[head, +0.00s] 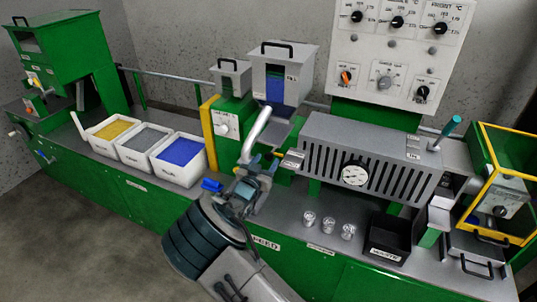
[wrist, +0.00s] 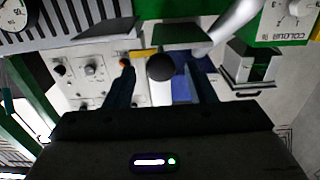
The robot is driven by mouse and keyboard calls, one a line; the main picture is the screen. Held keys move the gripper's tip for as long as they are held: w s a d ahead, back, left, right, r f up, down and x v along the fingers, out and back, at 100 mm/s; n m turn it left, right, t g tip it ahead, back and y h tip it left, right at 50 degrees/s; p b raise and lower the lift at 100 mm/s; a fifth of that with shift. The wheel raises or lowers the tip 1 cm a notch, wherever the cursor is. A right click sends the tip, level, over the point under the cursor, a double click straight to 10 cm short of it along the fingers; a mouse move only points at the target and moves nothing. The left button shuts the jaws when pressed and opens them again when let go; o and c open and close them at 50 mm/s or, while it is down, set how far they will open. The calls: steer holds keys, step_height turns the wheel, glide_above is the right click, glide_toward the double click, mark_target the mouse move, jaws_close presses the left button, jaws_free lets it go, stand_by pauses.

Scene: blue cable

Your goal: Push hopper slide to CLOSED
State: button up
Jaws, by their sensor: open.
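The main hopper (head: 284,72) is a grey bin with a blue-filled window, above the middle of the bench. In the wrist view a round black knob (wrist: 161,67), which looks like the slide's handle, shows between my fingers, with a green block (wrist: 183,34) close by. My gripper (head: 250,172) is below the hopper, by the white slanting pipe (head: 257,130). In the wrist view my gripper (wrist: 163,60) is open, its dark fingers on either side of the knob. I cannot tell whether they touch it. The slide's position and CLOSED mark are not readable.
The slotted grey barrel housing (head: 385,160) with a gauge is close right of my gripper. Trays of yellow, grey and blue pellets (head: 180,158) stand left. Several small cups (head: 328,224) and a black bin (head: 388,238) stand on the front right bench. A smaller hopper (head: 232,77) is left.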

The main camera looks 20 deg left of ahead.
mark_target(276, 146)
steer(key=shift+w, duration=1.6)
jaws_close()
steer(key=shift+w+d+f+b, duration=0.1)
steer(key=shift+w+f+b, duration=0.1)
steer(key=shift+w+b, duration=0.15)
steer(key=w+b, duration=0.3)
steer(key=w, duration=0.1)
steer(key=shift+w+d+b, duration=0.15)
steer(key=shift+w+b, duration=0.1)
steer(key=shift+b, duration=0.05)
steer(key=shift+w, duration=0.35)
steer(key=shift+w+r, duration=0.1)
steer(key=shift+r, duration=0.25)
